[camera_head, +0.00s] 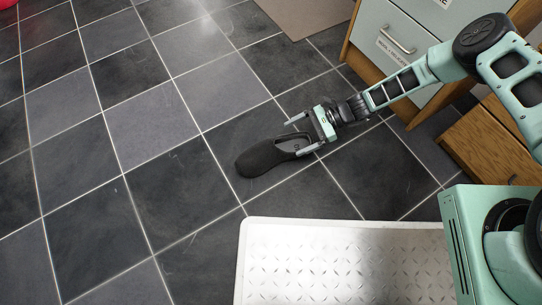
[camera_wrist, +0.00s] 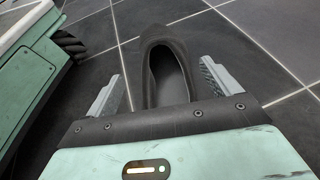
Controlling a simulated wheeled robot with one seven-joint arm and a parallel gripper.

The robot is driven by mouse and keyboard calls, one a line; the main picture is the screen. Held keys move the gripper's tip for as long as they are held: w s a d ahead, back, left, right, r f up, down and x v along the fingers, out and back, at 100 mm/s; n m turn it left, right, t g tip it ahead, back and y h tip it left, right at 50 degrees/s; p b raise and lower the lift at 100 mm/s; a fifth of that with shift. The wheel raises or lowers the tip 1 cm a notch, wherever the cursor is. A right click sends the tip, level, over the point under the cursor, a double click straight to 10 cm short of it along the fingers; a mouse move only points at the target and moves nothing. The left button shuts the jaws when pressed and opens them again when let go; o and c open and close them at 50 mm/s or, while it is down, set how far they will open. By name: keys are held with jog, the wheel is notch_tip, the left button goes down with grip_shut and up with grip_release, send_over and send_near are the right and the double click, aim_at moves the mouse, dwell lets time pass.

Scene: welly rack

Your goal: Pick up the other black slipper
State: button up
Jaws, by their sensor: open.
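One black slipper (camera_head: 262,158) lies on the dark tiled floor, its toe pointing to the lower left in the head view. My gripper (camera_head: 303,133) is open over its heel end, with one finger on each side. In the wrist view the slipper (camera_wrist: 164,62) shows between the two spread fingers of my gripper (camera_wrist: 161,84), its opening facing up and its toe pointing away. Gaps show between the fingers and the slipper's sides, and its heel end is hidden by the gripper body. No second black slipper is in view.
Wooden cabinets with pale drawers (camera_head: 395,48) stand at the upper right. A brown mat (camera_head: 303,14) lies at the top.

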jog(key=b, duration=0.4)
send_over(279, 144)
jog(key=s, duration=0.3)
jog(key=shift+s+f, duration=0.2)
jog(key=shift+f, duration=1.15)
jog(key=c, duration=1.4)
